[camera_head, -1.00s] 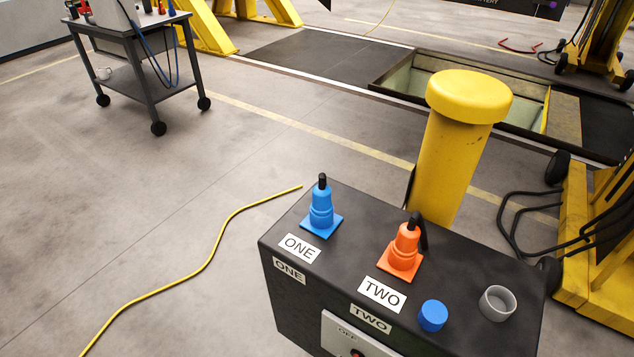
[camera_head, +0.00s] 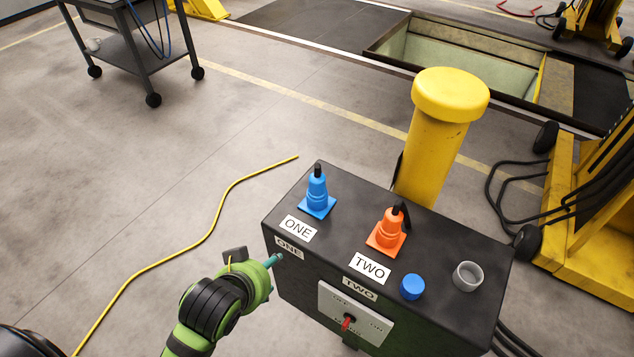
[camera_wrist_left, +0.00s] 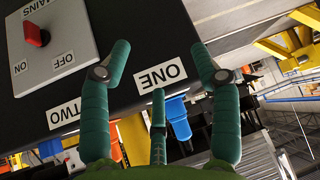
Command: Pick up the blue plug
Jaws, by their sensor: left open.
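The blue plug (camera_head: 317,192) stands upright on a square blue base at the far left corner of the black box's (camera_head: 340,206) top, behind the label ONE. Its black tip points up. My left gripper (camera_head: 273,260) is low in front of the box's left front, near the side label ONE, apart from the plug. In the left wrist view its green fingers (camera_wrist_left: 162,62) are spread and empty, with the label ONE between them. Blue parts of the plug (camera_wrist_left: 177,118) show there, partly behind a finger. My right gripper is not in view.
An orange plug (camera_head: 386,234), a blue cap (camera_head: 412,287) and a grey open socket (camera_head: 468,276) share the box top. A switch panel with a red knob (camera_head: 348,322) is on its front. A yellow post (camera_head: 436,140) stands behind.

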